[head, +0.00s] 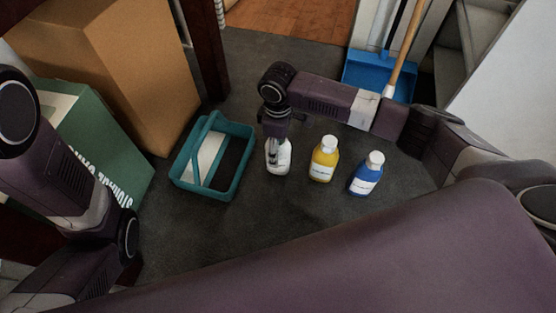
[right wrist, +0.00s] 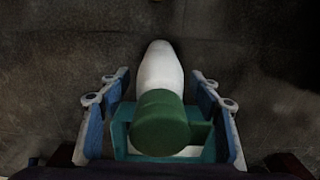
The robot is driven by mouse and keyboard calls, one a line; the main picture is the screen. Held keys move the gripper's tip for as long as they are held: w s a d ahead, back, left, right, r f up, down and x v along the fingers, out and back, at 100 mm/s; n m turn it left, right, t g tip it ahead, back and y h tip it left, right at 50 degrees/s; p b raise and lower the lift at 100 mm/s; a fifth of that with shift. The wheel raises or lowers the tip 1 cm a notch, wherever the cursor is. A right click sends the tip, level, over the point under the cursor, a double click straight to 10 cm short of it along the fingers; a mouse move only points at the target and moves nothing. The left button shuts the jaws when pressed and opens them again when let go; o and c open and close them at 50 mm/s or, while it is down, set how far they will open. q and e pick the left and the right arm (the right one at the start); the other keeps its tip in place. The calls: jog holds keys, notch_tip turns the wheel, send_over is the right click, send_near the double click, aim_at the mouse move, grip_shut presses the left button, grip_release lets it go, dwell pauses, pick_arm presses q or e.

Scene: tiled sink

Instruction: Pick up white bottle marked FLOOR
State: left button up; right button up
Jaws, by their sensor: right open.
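The white bottle (head: 278,159) stands on the dark floor, leftmost in a row of three bottles. My right gripper (head: 277,138) is directly over it, pointing down, and hides its top. In the right wrist view the white bottle (right wrist: 161,66) has a green cap (right wrist: 160,123) and lies between the two open blue-padded fingers, with a gap on each side. The bottle's marking is too small to read. My left arm shows at the left of the head view, but its gripper is not visible.
A yellow bottle (head: 322,165) and a blue bottle (head: 366,179) with white caps stand to the right. A teal caddy (head: 225,183) stands close on the left. A cardboard box (head: 150,75) and green box (head: 95,150) stand farther left. A blue dustpan (head: 375,72) is behind.

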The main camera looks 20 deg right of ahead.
jog(key=shift+c, duration=0.7)
grip_shut()
